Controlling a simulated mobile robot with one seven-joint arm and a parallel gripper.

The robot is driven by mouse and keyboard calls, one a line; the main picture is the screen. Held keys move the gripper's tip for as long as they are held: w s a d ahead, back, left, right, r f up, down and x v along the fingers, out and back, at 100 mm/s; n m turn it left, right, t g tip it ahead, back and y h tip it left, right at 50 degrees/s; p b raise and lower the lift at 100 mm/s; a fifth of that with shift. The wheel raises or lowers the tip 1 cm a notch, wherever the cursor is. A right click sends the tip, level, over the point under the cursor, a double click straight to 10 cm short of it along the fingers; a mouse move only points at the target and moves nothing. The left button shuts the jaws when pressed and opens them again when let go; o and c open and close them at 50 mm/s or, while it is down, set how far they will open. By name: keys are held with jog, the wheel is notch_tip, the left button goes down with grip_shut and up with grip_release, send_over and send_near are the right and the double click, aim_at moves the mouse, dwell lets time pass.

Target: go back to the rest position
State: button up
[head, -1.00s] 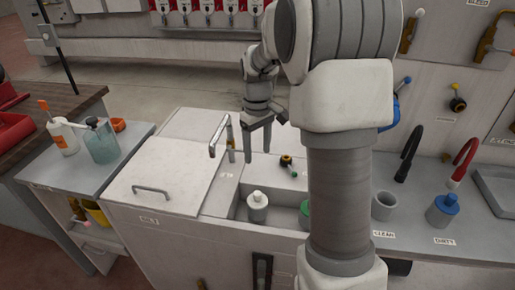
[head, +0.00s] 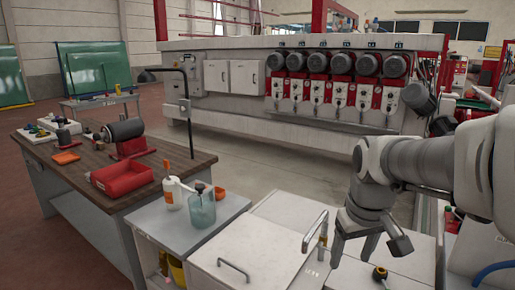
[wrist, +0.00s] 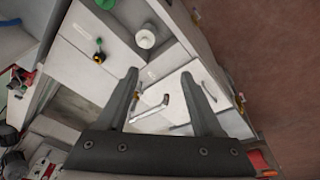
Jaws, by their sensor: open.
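My gripper (head: 366,245) is open and empty at the right of the head view, above the white cabinet top. In the wrist view its two dark fingers (wrist: 160,100) stand wide apart with nothing between them. Beyond them, the wrist view shows a metal faucet-like handle (wrist: 150,109) and a white lid with a bar handle (wrist: 206,88). The same white lid (head: 255,250) and upright bent metal handle (head: 314,232) are left of my gripper in the head view. My arm extends in from the right edge.
A grey side table (head: 160,222) holds a white-and-orange bottle (head: 172,194) and a teal bottle (head: 201,210). A wooden workbench (head: 60,172) with a red tray (head: 121,178) stands left. A large machine with red motor units (head: 330,92) is behind. Open floor lies between.

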jog(key=s+a+r+m+t, duration=0.2)
jog(key=s+a+t, duration=0.1)
jog(key=s, duration=1)
jog(key=shift+a+p, duration=0.3)
jog(key=shift+a, duration=0.2)
jog(key=shift+c, duration=1.4)
jog(key=shift+d, duration=0.2)
